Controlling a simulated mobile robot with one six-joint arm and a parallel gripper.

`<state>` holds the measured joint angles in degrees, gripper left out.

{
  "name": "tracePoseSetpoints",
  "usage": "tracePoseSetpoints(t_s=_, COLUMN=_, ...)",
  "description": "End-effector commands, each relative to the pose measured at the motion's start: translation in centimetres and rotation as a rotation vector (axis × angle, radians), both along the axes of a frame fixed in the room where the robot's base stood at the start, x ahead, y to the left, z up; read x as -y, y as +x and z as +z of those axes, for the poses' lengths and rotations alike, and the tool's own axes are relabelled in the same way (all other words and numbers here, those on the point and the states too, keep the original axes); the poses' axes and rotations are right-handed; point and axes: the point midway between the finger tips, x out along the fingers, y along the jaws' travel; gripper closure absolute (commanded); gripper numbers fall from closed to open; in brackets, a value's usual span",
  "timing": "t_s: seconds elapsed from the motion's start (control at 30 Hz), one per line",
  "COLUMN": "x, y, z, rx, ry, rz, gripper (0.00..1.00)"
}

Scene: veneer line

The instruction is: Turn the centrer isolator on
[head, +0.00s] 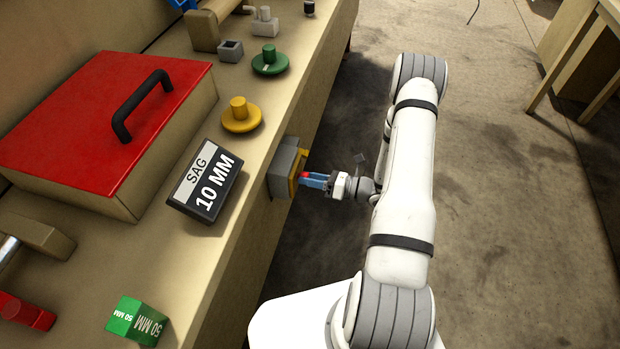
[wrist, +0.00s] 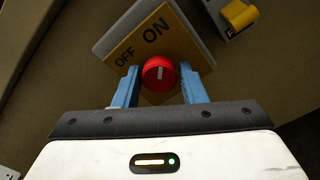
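The isolator is a grey box (head: 284,167) on the front face of the bench, with a yellow plate (wrist: 145,47) marked OFF and ON. A round red knob (wrist: 159,74) with a white mark sits on the plate. The white mark points roughly straight up in the wrist view, near the ON lettering. My gripper (wrist: 158,88) has its blue fingers on either side of the knob. The left finger is close to the knob's edge; a small gap shows on the right. In the head view my gripper (head: 312,180) reaches the isolator from the right.
A red-lidded box (head: 90,110) with a black handle stands on the bench (head: 75,290). A sign reading SAG 10 MM (head: 205,182), a yellow knob (head: 240,115), a green knob (head: 270,61) and a green 50 MM block (head: 137,321) are nearby. Open floor lies right.

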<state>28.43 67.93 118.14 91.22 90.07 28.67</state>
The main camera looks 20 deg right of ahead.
Motion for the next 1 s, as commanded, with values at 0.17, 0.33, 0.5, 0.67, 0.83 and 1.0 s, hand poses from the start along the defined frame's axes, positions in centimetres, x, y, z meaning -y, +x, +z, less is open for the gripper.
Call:
tracePoseSetpoints(t_s=0.17, x=0.0, y=0.0, z=0.0, rx=0.001, ry=0.000, rz=0.001, gripper=0.47)
tracePoseSetpoints(t_s=0.33, x=0.0, y=0.0, z=0.0, rx=0.002, ry=0.000, rz=0.001, gripper=0.46)
tracePoseSetpoints(t_s=0.5, x=0.5, y=-0.2, z=0.0, rx=0.002, ry=-0.001, rz=-0.001, gripper=0.46)
tracePoseSetpoints(t_s=0.67, x=2.5, y=-1.3, z=-0.1, rx=0.002, ry=0.000, rz=-0.004, gripper=0.46)
tracePoseSetpoints(t_s=0.83, x=5.0, y=-2.7, z=-0.1, rx=0.002, ry=0.000, rz=-0.004, gripper=0.46)
tracePoseSetpoints(t_s=1.0, x=6.5, y=-3.6, z=0.0, rx=0.002, ry=0.000, rz=-0.001, gripper=0.46)
